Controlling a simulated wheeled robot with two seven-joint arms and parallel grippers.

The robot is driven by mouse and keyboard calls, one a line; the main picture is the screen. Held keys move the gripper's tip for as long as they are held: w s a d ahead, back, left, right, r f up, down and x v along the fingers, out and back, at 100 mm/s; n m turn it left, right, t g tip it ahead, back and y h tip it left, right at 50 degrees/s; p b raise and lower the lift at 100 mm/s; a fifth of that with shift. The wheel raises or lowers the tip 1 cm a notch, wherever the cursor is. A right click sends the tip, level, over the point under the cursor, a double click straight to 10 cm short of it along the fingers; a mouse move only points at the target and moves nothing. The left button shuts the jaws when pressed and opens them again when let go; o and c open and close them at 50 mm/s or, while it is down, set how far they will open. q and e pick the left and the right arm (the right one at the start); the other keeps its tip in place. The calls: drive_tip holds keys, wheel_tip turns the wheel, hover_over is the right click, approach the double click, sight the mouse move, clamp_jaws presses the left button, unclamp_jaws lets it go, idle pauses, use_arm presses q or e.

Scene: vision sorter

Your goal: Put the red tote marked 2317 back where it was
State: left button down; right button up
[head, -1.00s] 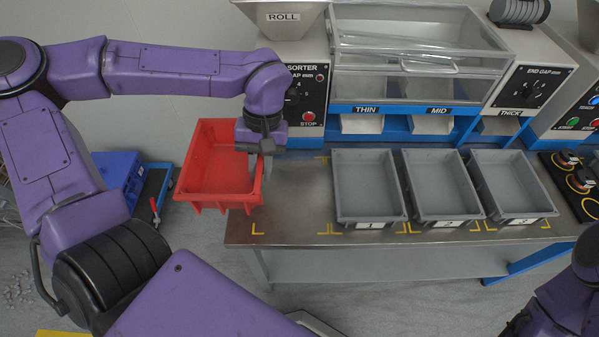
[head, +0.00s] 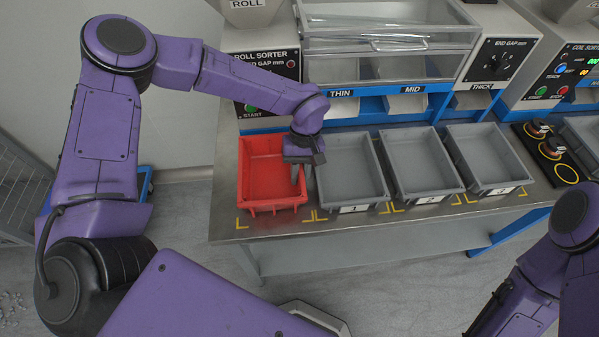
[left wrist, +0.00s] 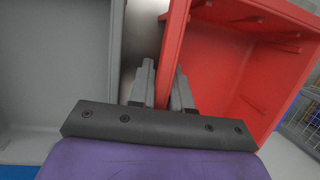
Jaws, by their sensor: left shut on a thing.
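The red tote (head: 270,172) is at the left end of the steel table (head: 290,232), left of the grey tray marked 1. It looks empty, and no number shows on it. Its front corner is near a yellow corner mark. I cannot tell whether it rests on the table or hangs just above it. My left gripper (head: 302,182) is shut on the tote's right wall. In the left wrist view the gripper's fingers (left wrist: 163,88) straddle the red wall (left wrist: 176,45), with the tote on the right. My right gripper is out of view.
Grey trays marked 1 (head: 352,209), 2 (head: 430,199) and 3 (head: 503,190) stand in a row to the right, the first close beside my left gripper. The sorter (head: 262,62) with its chutes stands behind. Black round controls (head: 552,147) sit farther right.

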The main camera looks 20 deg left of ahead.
use_arm(q)
drive_tip(key=c, duration=1.1)
unclamp_jaws()
drive_tip(key=shift+f, duration=0.15)
drive_tip(key=shift+o, duration=0.2)
drive_tip(key=v, duration=1.2)
drive_tip(key=shift+r, duration=0.2)
